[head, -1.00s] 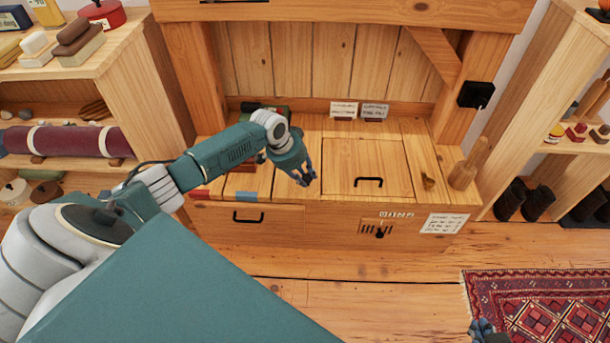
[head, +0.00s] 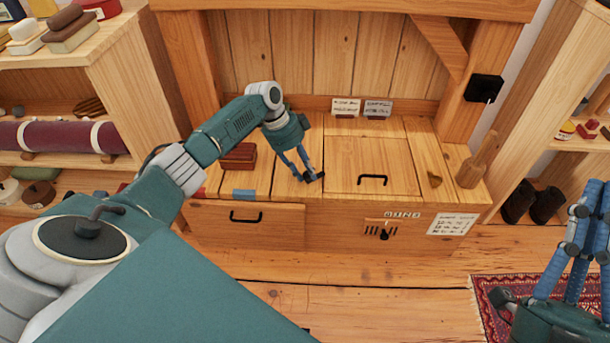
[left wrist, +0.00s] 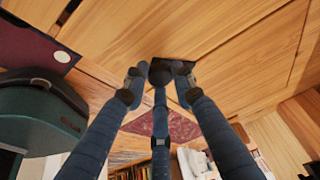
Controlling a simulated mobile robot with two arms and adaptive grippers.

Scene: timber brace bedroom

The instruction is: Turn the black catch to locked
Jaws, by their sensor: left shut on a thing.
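The black catch (left wrist: 162,72) is a dark round knob on a dark plate against the wood, seen in the left wrist view between my fingertips. In the head view a dark bit of it (head: 319,176) shows at the bench top, left of the hatch; my fingers hide most of it. My left gripper (head: 312,178) points down onto it and is shut on it; it also shows in the left wrist view (left wrist: 158,78). Which way the catch is turned cannot be told. My right gripper (head: 590,200) is raised at the right edge, partly cut off, away from the bench.
The hatch (head: 360,155) has a black handle (head: 372,180). Below are a drawer (head: 270,228) and a slotted plate with a black knob (head: 384,235). A wooden mallet (head: 477,165) stands at right, a brown block (head: 240,155) at left. Shelves flank the bench.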

